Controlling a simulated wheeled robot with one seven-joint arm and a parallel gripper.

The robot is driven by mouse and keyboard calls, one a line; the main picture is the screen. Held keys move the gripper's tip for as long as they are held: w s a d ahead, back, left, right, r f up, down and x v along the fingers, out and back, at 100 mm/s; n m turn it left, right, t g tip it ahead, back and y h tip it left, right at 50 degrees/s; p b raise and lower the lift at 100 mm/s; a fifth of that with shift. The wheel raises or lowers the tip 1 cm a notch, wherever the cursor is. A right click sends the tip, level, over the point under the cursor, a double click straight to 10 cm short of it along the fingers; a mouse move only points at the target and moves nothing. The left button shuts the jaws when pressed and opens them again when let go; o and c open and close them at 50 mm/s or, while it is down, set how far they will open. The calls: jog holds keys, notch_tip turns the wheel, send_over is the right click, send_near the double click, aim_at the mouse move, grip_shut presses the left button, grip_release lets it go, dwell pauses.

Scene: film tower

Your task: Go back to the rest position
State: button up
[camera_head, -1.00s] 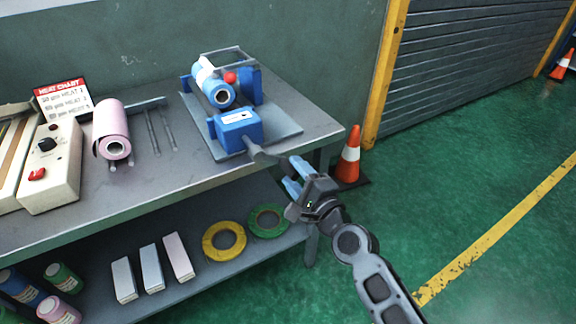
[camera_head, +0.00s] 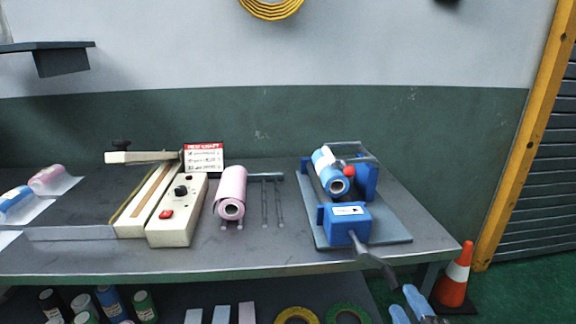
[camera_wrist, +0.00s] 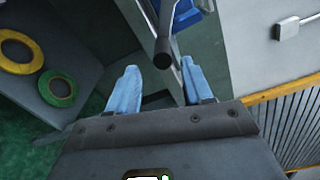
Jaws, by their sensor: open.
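My gripper (camera_head: 412,304) is at the bottom right of the head view, just off the front right corner of the grey workbench (camera_head: 270,266). Only its blue fingertips show there; the rest is cut off by the frame edge. In the wrist view the two blue fingers of my gripper (camera_wrist: 158,90) stand apart with nothing between them. The dark handle (camera_wrist: 163,54) of the blue film device ends just beyond the gap. The blue device (camera_head: 346,222) sits on its plate on the bench with a blue film roll (camera_head: 330,172).
An orange cone (camera_head: 456,276) stands on the floor right of the bench. A heat sealer (camera_head: 178,212), pink roll (camera_head: 231,190) and heat chart (camera_head: 204,158) are on the bench. Yellow (camera_wrist: 18,50) and green (camera_wrist: 57,88) tape rolls lie on the lower shelf. A yellow post (camera_head: 520,130) is at right.

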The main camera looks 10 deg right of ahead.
jog(key=s+a+f+n+g, duration=0.15)
jog(key=s+n, duration=0.35)
jog(key=s, duration=0.5)
jog(key=s+a+f+n, duration=0.15)
jog(key=s+n, duration=0.25)
jog(key=s, duration=0.7)
jog(key=s+a+r+n, duration=0.1)
jog(key=s+r+n, duration=0.4)
jog(key=s, duration=0.3)
jog(key=s+a+r+n+g, duration=0.1)
jog(key=s+r+n, duration=0.3)
jog(key=s+n, duration=0.3)
jog(key=v, duration=0.2)
jog(key=shift+s+r, duration=0.15)
jog(key=shift+s, duration=0.1)
jog(key=shift+w, duration=0.1)
